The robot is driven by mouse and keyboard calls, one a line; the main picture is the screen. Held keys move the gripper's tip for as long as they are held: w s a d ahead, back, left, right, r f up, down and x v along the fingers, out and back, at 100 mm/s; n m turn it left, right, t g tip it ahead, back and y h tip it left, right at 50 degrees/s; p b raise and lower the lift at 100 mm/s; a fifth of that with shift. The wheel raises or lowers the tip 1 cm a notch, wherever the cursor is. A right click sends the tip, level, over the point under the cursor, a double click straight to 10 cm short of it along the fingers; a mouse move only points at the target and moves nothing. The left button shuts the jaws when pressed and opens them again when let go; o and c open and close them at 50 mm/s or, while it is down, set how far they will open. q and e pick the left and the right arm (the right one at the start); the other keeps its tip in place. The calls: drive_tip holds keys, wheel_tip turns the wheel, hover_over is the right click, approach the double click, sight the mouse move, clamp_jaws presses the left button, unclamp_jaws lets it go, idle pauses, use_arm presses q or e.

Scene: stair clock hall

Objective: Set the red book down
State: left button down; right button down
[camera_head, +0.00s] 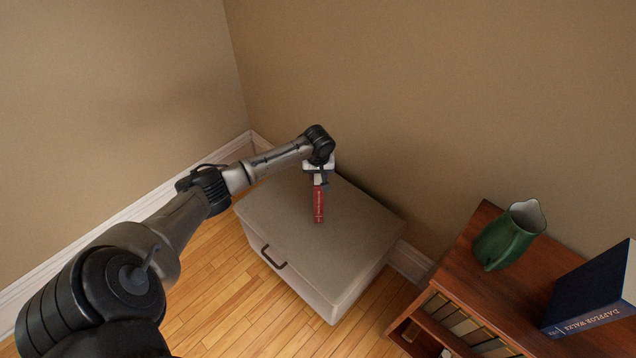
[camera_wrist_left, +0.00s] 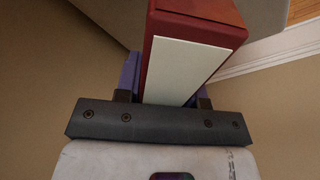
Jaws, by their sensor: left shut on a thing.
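The red book (camera_head: 318,206) is in my left gripper (camera_head: 319,182), over the grey box-shaped cabinet (camera_head: 360,227) in the head view. Its narrow spine side shows there. In the left wrist view, the red book (camera_wrist_left: 205,10) shows its red cover edges and pale page block between the fingers of my left gripper (camera_wrist_left: 163,98), which is shut on it. I cannot tell whether the book touches the cabinet's top. My right gripper is not in view.
A wooden bookcase (camera_head: 520,290) stands at the right with a green jug (camera_head: 508,236) and a dark blue book (camera_head: 592,290) on top. Tan walls close off the back and left. The cabinet's top is clear around the red book.

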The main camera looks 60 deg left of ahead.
use_arm(q)
wheel_tip(320, 180, down, 4)
drive_tip(key=shift+r+b, duration=0.1)
drive_tip(key=shift+b, duration=1)
drive_tip(key=c, duration=0.7)
unclamp_jaws()
drive_tip(key=shift+f, duration=0.25)
drive_tip(key=shift+c, duration=0.2)
drive_tip(key=shift+r, duration=0.1)
